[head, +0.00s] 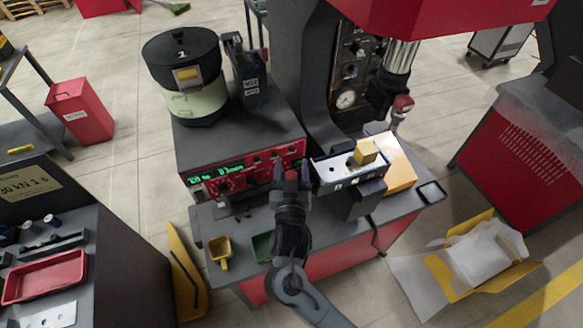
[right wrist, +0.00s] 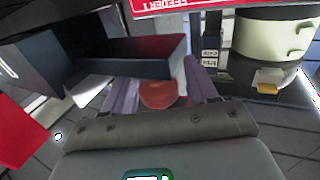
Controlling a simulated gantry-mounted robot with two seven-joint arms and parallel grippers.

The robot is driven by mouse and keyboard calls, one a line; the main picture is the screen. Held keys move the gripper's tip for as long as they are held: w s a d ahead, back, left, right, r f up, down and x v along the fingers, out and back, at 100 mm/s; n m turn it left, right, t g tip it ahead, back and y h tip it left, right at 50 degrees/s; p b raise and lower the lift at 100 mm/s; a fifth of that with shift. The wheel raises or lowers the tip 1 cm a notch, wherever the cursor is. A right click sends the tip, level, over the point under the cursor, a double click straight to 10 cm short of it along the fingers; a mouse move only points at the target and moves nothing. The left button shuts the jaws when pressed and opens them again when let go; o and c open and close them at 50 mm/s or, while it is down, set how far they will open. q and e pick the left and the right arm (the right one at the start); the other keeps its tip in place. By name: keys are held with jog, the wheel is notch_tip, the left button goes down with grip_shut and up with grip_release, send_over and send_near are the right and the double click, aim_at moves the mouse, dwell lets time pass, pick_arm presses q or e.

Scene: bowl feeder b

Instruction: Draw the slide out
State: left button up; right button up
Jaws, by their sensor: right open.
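The slide appears to be the silver unit with dark slots (head: 340,178) at the front of the press, with a yellow block (head: 365,152) on top. My right gripper (head: 291,178) stands just left of it, in front of the feeder's red panel. In the right wrist view a red round knob (right wrist: 158,94) sits between the open purple fingers (right wrist: 157,98). I cannot tell whether they touch it. A dark box-shaped part (right wrist: 135,62) lies just beyond the fingers. My left gripper is out of view.
The bowl feeder (head: 190,95) stands on the red control box (head: 228,185) at left. A yellow scoop (head: 220,252) and green tray (head: 262,246) lie on the bench front. A dark block (head: 362,200) stands right of my gripper. An open carton (head: 470,262) lies on the floor.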

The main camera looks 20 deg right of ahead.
jog(key=shift+c, duration=0.3)
jog(key=shift+r, duration=0.1)
grip_shut()
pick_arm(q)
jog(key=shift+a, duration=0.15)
pick_arm(e)
jog(key=shift+r, duration=0.1)
